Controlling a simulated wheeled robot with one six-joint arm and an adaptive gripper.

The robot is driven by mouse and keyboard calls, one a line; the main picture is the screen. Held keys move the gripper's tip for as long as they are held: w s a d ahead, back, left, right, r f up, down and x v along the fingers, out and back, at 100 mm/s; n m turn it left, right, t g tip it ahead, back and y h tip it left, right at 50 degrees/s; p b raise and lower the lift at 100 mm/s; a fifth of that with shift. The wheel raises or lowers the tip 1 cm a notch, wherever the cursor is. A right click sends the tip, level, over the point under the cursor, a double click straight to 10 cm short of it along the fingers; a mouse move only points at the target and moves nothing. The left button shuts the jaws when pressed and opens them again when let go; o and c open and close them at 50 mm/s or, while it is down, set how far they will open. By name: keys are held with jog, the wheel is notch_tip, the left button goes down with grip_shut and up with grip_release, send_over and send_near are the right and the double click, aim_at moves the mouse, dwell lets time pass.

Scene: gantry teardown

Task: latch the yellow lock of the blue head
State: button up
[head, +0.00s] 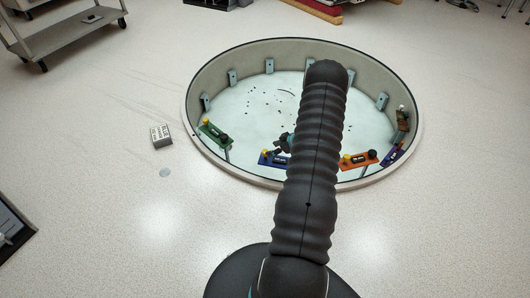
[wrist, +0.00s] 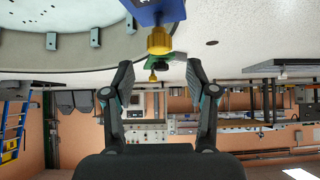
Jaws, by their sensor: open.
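The blue head (head: 264,158) sits on the near inside wall of the round pit, left of my arm, which hides its right part. In the wrist view, the blue head (wrist: 150,12) shows at the top edge, partly cut off. Its yellow lock (wrist: 159,41) points into the picture, ahead of and between my fingers' line. My gripper (wrist: 160,76) is open and empty, with its two fingers spread wide and apart from the lock. In the head view, a dark part of my gripper (head: 284,143) shows just above the blue head. I cannot tell the lock's latch state.
An orange head (head: 358,160) and a purple head (head: 393,155) sit to the right. The pit rim (head: 190,120) surrounds them.

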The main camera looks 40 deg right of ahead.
aim_at(265, 151)
jog(key=x, duration=0.6)
jog(key=shift+w+f, duration=0.15)
jog(key=shift+w, duration=0.05)
grip_shut()
